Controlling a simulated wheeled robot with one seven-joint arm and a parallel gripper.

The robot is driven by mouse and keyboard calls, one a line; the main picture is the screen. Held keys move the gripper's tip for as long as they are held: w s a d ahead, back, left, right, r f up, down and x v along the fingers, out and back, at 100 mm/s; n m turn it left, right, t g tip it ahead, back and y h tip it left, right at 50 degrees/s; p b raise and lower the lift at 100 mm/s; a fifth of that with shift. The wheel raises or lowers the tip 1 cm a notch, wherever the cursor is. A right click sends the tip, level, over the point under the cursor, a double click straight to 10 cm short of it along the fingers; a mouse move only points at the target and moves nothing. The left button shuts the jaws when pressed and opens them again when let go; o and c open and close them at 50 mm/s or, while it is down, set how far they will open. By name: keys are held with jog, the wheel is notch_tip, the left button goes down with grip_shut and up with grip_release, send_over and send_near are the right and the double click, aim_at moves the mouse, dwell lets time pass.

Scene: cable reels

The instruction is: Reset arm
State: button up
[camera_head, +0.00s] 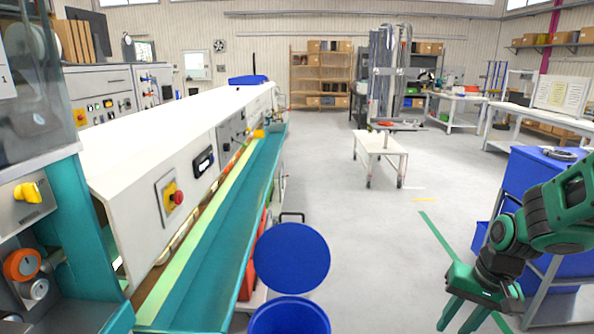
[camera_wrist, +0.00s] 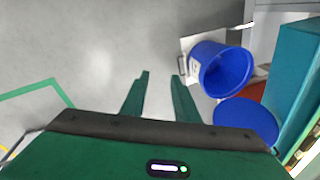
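My gripper (camera_head: 464,316) is at the lower right in the head view, at the end of my green and black arm. Its green fingers point down and stand apart, with nothing visible between them. In the wrist view my gripper (camera_wrist: 160,80) shows two separate green fingers above the grey floor. The arm is bent and held in front of blue bins at the right.
A blue bucket (camera_head: 290,318) and a round blue lid (camera_head: 292,257) are at the lower middle, beside the long machine (camera_head: 150,200). Blue bins (camera_head: 535,175) on a rack stand at the right. A small white table (camera_head: 381,144) stands ahead. The middle floor is clear.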

jog(key=s+d+r, duration=0.3)
jog(key=s+r, duration=0.2)
jog(key=s, duration=0.3)
jog(key=s+d+r+m+g+h, duration=0.1)
jog(key=s+d+r, duration=0.2)
jog(key=s, duration=0.6)
jog(key=shift+d+r+m, duration=0.3)
jog(key=shift+r, duration=0.55)
